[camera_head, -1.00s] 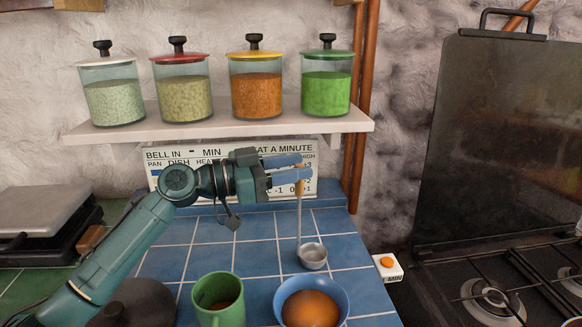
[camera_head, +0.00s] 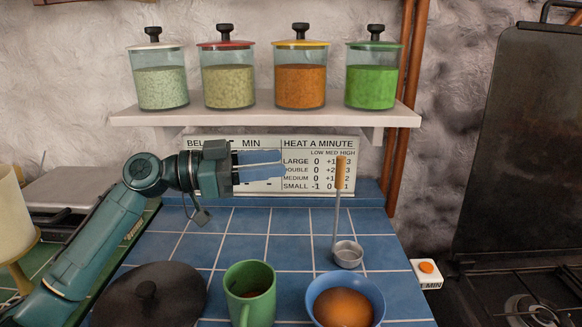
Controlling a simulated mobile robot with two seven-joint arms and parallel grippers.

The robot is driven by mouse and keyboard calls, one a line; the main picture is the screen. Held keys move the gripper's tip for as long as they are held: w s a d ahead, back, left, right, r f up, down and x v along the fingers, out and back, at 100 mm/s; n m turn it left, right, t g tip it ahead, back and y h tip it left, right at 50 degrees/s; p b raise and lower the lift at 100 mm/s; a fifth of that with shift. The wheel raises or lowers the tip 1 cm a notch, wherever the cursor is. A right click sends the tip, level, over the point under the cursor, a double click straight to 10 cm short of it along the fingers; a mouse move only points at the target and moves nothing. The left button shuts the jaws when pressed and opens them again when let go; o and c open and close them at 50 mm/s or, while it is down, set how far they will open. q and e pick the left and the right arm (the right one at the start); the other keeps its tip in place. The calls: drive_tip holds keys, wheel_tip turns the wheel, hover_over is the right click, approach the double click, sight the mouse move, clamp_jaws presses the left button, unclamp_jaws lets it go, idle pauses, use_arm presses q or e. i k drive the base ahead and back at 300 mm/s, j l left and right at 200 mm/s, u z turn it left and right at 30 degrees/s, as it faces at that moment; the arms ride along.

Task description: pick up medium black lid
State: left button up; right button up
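A round black lid (camera_head: 178,292) with a knob on top lies on the blue tiled counter at the lower left of the head view. It is the only large black lid in sight; what is under it is hidden. My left gripper (camera_head: 282,164) is above the back of the counter, well above and to the right of the lid. Its two blue fingers point right, look apart and hold nothing. A ladle (camera_head: 347,255) with a wooden handle stands upright to the right of the fingertips, apart from them. My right gripper is out of view.
A green mug (camera_head: 236,279) stands right of the lid, and a blue bowl (camera_head: 378,293) with orange-brown contents beside it. A shelf (camera_head: 270,116) with lidded jars is above my gripper. A timer box with an orange button (camera_head: 427,268) and a stove are at the right.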

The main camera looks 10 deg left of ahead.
sight(161, 293)
drive_tip(key=k, duration=1)
